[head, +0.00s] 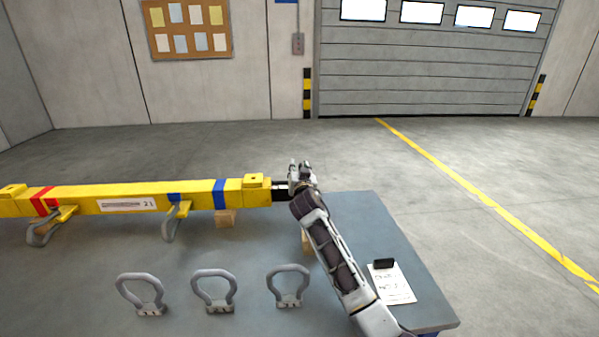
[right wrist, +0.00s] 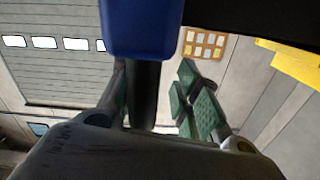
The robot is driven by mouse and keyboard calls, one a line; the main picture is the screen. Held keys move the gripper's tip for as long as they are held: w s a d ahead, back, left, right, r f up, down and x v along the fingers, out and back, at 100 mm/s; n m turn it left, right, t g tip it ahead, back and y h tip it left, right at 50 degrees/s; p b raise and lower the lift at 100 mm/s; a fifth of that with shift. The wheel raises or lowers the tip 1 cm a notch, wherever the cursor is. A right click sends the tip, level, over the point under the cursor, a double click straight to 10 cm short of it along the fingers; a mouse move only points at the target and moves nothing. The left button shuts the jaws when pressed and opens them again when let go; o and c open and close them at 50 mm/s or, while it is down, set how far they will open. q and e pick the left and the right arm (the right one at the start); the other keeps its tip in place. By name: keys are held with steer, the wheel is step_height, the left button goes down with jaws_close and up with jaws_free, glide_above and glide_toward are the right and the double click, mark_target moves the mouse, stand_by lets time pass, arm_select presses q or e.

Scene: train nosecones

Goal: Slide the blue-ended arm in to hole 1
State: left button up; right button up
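The yellow beam (head: 130,197) lies across the table, with red and blue bands. A short black piece (head: 280,191) sticks out of its right end. My right gripper (head: 299,172) is at that black piece, just past the beam end. In the right wrist view a blue block (right wrist: 140,28) with a dark rod (right wrist: 144,95) below it shows close up. The right gripper's green-padded fingers (right wrist: 155,102) stand either side of the rod, open, with a gap on the right. I cannot make out a hole number. My left gripper is out of view.
Two grey shackles (head: 171,224) hang on the beam. Three loose grey shackles (head: 214,292) stand along the front of the table (head: 250,250). Wooden blocks (head: 226,217) sit under the beam. A paper with a black object (head: 384,263) lies at the right.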

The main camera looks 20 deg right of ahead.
steer(key=r, duration=0.7)
steer(key=shift+s+d, duration=0.2)
steer(key=shift+d, duration=0.2)
steer(key=shift+w+r, duration=0.1)
steer(key=shift+r, duration=1.2)
